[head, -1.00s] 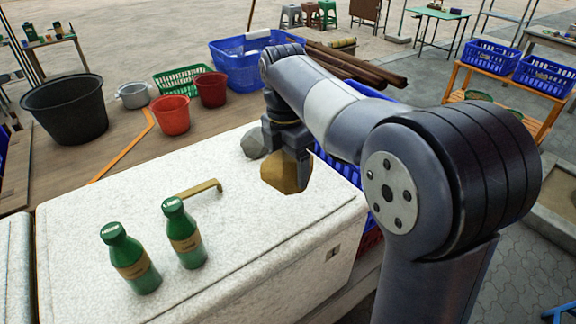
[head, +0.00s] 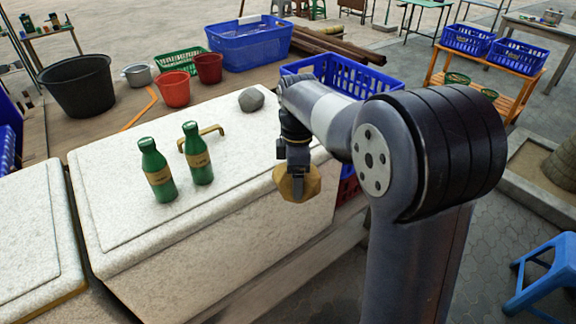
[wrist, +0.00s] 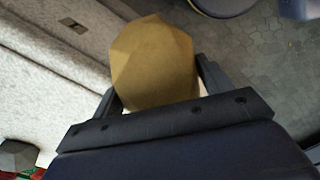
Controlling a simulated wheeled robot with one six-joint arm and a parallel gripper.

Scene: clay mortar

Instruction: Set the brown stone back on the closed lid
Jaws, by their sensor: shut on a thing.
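My gripper (head: 297,168) is shut on the brown stone (head: 298,187), a faceted tan-brown lump, held in the air past the front right edge of the white cooler. In the wrist view the stone (wrist: 153,62) sits between the two fingers, with the cooler's front wall to its left and paving to its right. The cooler's white speckled lid (head: 235,145) is closed. On the lid stand two green bottles (head: 157,170) (head: 197,153) beside a brass handle (head: 202,136). A grey stone (head: 251,99) lies at the lid's far right corner.
A second white cooler (head: 30,240) stands at the left. Behind are a black tub (head: 78,86), red buckets (head: 173,89) and blue crates (head: 340,72). The lid's front right part is clear. A blue stool (head: 545,270) stands at the right.

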